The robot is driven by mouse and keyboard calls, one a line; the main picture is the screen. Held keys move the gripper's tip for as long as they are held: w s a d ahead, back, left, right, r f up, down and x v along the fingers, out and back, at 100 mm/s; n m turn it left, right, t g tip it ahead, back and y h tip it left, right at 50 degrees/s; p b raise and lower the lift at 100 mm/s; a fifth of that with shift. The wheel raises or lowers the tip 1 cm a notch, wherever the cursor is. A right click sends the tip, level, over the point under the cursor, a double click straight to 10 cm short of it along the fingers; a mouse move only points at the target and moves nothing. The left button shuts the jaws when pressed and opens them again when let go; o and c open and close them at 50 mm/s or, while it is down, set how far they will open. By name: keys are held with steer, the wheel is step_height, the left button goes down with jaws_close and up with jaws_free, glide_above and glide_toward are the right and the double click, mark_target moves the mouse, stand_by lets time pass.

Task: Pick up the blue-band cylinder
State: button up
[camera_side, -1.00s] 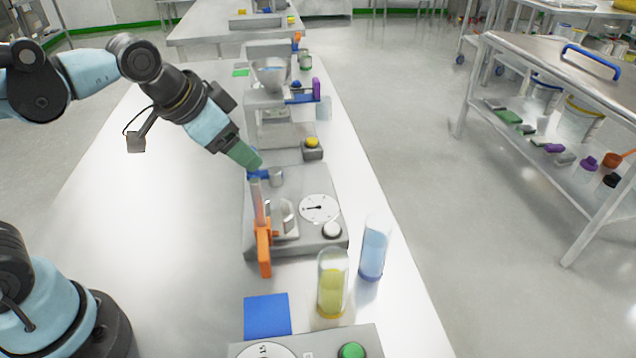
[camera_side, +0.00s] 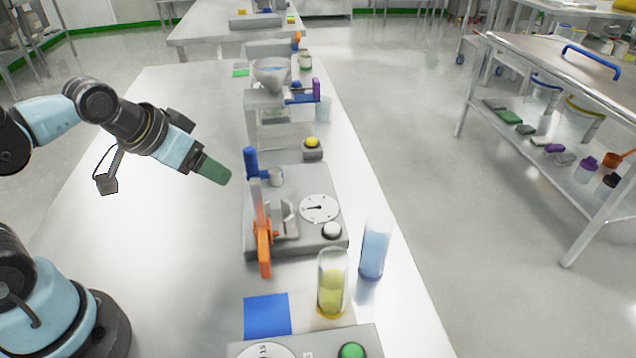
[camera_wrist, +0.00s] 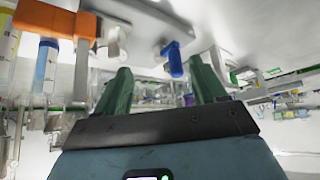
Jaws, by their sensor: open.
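The blue-band cylinder (camera_side: 374,250) is a clear upright tube with pale blue contents and a darker blue band at its base. It stands on the bench near the right edge in the side view. In the wrist view a bluish tube (camera_wrist: 46,68) at the left looks like the same cylinder. My gripper (camera_side: 225,178) has green fingers, held above the bench, left of the grey device and well apart from the cylinder. In the wrist view my gripper (camera_wrist: 160,78) is open, with nothing between the fingers.
A yellow-filled cylinder (camera_side: 332,285) stands just left of the blue one. The grey device (camera_side: 290,243) has an orange lever (camera_side: 264,250), a blue handle (camera_side: 251,162) and a dial. A blue square (camera_side: 267,315) lies in front. The bench left of the device is clear.

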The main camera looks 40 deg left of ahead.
steer(key=w+d+r+g, duration=0.2)
steer(key=w+d+r, duration=0.2)
steer(key=w+d, duration=0.15)
steer(key=m+g, duration=0.2)
steer(key=g, duration=0.3)
glide_toward(376, 238)
steer(key=w, duration=0.2)
steer(key=f, duration=1.2)
steer(key=shift+s+a+f, duration=0.1)
steer(key=shift+a+f, duration=0.05)
steer(key=shift+a, duration=0.15)
jaws_close()
